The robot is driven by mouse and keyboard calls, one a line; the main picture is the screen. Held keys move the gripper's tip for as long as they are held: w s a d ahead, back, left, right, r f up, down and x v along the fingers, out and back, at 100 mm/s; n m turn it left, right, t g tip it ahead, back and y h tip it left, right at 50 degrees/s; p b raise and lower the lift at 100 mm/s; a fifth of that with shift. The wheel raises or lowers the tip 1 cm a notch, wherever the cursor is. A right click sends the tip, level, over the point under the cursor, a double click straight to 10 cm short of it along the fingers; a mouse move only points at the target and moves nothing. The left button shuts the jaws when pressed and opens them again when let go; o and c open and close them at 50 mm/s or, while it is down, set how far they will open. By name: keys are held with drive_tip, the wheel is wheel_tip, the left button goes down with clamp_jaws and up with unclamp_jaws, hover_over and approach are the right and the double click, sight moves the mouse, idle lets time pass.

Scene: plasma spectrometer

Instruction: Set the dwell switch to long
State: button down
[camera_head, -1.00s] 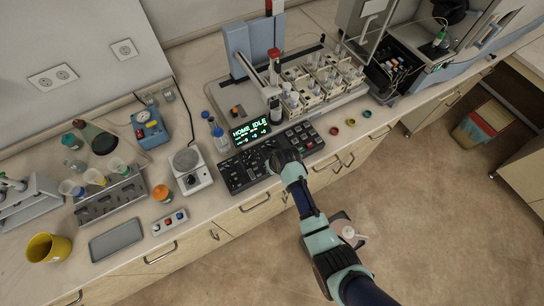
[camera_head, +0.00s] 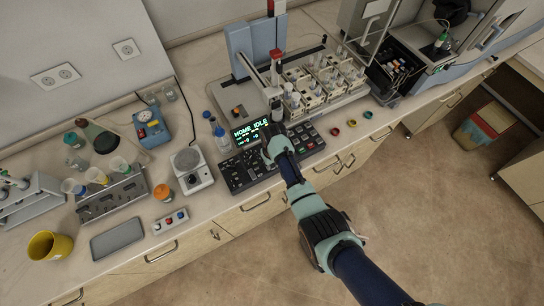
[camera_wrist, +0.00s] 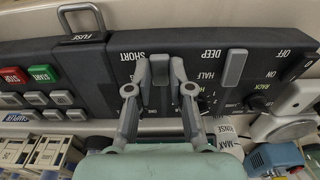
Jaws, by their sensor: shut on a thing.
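The dark control panel (camera_head: 236,177) lies along the front of the bench in the head view. In the wrist view it appears upside down (camera_wrist: 85,80). A grey switch lever (camera_wrist: 160,70) stands between my fingertips, beside the printed word SHORT; I take it as the dwell switch. My gripper (camera_wrist: 160,66) is shut on it, with a finger on each side. In the head view my gripper (camera_head: 269,143) is over the panel's middle, just below the lit display (camera_head: 248,130), and hides the switch. The LONG label is not visible.
Another grey lever (camera_wrist: 235,67) is close by, near DEEP and HALF. A green START button (camera_wrist: 43,73) and red STOP button (camera_wrist: 12,75) are on the panel. A sampler with racks (camera_head: 310,85) stands behind it. A hot plate (camera_head: 190,172) is to the left.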

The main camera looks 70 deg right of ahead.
drive_tip(key=c, duration=1)
unclamp_jaws()
drive_tip(key=shift+c, duration=0.2)
wheel_tip(320, 180, up, 12)
drive_tip(key=shift+s+a, duration=0.25)
drive_tip(key=shift+s, duration=0.05)
